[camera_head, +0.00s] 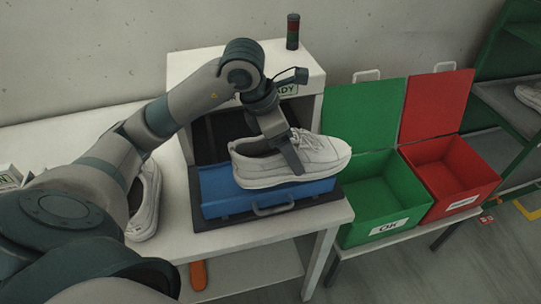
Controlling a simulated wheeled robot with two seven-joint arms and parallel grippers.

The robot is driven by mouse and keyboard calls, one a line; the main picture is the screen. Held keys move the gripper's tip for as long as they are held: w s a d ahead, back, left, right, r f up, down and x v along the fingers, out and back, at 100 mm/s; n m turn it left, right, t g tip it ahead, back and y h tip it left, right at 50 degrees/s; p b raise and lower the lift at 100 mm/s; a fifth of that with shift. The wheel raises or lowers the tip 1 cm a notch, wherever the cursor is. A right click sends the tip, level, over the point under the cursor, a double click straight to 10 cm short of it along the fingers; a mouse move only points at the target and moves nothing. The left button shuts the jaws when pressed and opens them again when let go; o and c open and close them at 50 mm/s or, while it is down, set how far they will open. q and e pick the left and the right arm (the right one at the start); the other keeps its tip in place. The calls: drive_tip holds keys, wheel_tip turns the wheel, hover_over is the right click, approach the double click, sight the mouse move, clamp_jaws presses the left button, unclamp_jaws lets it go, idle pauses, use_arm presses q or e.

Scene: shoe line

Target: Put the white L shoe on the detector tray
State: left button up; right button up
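A white shoe (320,160) is over the blue detector tray (222,205), toe to the right and slightly past the tray's right end. My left gripper (291,158) reaches down onto it from above. One finger lies against the shoe's near side by the opening; the other is hidden, and the gripper looks shut on the shoe. I cannot tell whether the sole touches the tray. A second white shoe (146,208) lies on the table to the left, partly hidden by my arm. No L mark is readable. My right gripper is not in view.
The white detector housing (185,65) stands behind the tray, with a signal lamp (293,32) on top. An open green OK box (375,190) and an open red box (455,175) stand to the right. A green shelf rack (510,100) is at far right.

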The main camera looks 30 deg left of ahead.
sight(271, 152)
use_arm(q)
drive_tip(key=a, duration=0.1)
drive_tip(key=a+f, duration=0.1)
drive_tip(key=a, duration=0.1)
drive_tip(key=a+f+p, duration=0.1)
drive_tip(key=shift+w+a+f, duration=0.2)
drive_tip(key=shift+a+f, duration=0.2)
drive_tip(key=shift+a, duration=0.1)
drive_tip(key=shift+w+a+f, duration=0.1)
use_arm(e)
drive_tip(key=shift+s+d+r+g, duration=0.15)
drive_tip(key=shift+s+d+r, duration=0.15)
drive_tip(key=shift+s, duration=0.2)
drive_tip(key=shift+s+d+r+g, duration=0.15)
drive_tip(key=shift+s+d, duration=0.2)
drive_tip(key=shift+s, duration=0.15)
use_arm(q)
drive_tip(key=shift+f, duration=0.15)
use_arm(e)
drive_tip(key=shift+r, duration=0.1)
use_arm(q)
drive_tip(key=shift+f+p, duration=0.55)
drive_tip(key=shift+f, duration=0.15)
drive_tip(key=shift+f+p, duration=0.35)
drive_tip(key=shift+f, duration=0.85)
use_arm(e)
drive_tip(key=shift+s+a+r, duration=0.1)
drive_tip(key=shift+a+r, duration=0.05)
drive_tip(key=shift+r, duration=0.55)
